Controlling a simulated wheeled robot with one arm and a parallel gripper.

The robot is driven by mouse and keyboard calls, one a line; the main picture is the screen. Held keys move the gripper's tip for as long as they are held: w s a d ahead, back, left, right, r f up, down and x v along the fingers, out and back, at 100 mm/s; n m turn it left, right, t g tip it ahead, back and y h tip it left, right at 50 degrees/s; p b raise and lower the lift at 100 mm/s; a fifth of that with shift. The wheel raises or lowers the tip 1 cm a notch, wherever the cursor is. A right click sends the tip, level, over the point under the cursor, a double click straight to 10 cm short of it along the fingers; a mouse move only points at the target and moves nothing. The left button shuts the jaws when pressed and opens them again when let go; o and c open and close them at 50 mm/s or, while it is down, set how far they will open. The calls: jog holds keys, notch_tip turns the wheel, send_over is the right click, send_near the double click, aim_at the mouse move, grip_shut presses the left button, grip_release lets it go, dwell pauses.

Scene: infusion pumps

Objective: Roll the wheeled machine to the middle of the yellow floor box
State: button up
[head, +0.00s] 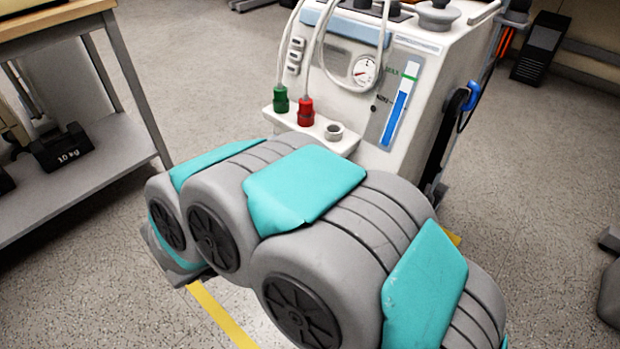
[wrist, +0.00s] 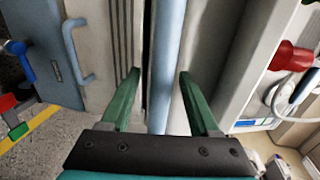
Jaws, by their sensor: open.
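The wheeled machine (head: 420,75) is a white cabinet with a round gauge, a blue level scale and green and red connectors. It stands upright just beyond my arm, which hides its lower part and wheels. In the wrist view, my gripper (wrist: 159,75) is open, its two dark green fingers pointing at the machine. A light blue upright bar (wrist: 164,65) lies between the fingers, with gaps on both sides. Yellow floor tape (head: 222,316) runs beneath my arm at the lower left. Another bit of it shows in the wrist view (wrist: 38,122). Most of the yellow box is hidden.
A workbench (head: 80,185) with a lower shelf holding dark weights stands at the left. A dark object (head: 541,48) stands by the wall at the back right. A grey item (head: 608,275) is cut off at the right edge. Speckled floor is open at right and behind.

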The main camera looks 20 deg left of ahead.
jog(key=v, duration=0.7)
jog(key=shift+s+p, duration=0.4)
jog(key=shift+w+a+r, duration=0.1)
jog(key=shift+a, duration=0.05)
